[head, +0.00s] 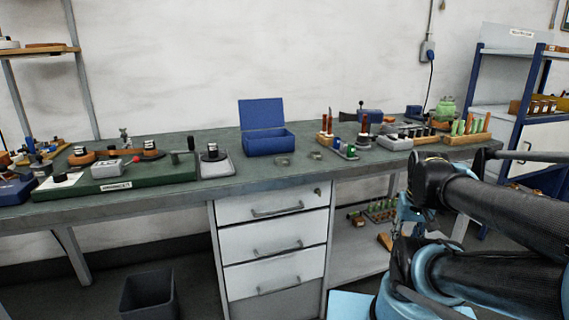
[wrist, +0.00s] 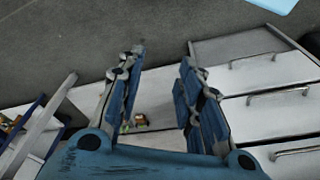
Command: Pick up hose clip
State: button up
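Two small, dull, ring-shaped items lie on the green bench top right of the open blue box; one (head: 283,160) is in front of the box and the other (head: 316,155) is a little further right. Either could be the hose clip; they are too small to tell apart. My gripper (wrist: 162,60) shows in the wrist view with its two blue fingers spread apart and nothing between them. It is away from the bench top, with floor and drawer fronts behind it. No hose clip shows in the wrist view.
The bench top (head: 230,185) has bare room along its front edge. The blue box (head: 268,143) stands at the back with its lid up. Tool racks (head: 468,137) crowd the right, and a green fixture (head: 115,187) lies left. White drawers (head: 275,240) are below.

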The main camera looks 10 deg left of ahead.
jog(key=o, duration=0.6)
jog(key=shift+a+r, duration=0.15)
jog(key=shift+r, duration=0.45)
jog(key=shift+a+r, duration=0.15)
jog(key=shift+r, duration=0.45)
jog(key=w+a+r+n+g, duration=0.1)
jog(key=w+a+r+n, duration=0.1)
jog(key=w+a+r, duration=0.6)
jog(key=w+a+r+n, duration=0.1)
jog(key=w+a+r, duration=0.5)
jog(key=r, duration=0.4)
jog(key=w+a+r+n, duration=0.1)
jog(key=w+a+r, duration=0.2)
jog(key=a, duration=0.3)
jog(key=w+a+r+n, duration=0.1)
jog(key=w+a+r, duration=0.1)
jog(key=a+r, duration=0.3)
jog(key=w+a+r+n+g, duration=0.1)
jog(key=w+a+r, duration=0.1)
jog(key=a, duration=1.3)
send_over(285, 162)
jog(key=f, duration=1.1)
jog(key=shift+w+a+f, duration=0.15)
jog(key=shift+a+f, duration=0.05)
jog(key=shift+a, duration=0.1)
jog(key=shift+s+d+f, duration=0.15)
jog(key=shift+f, duration=1.3)
jog(key=shift+s+d+f, duration=0.15)
jog(key=shift+f, duration=1.25)
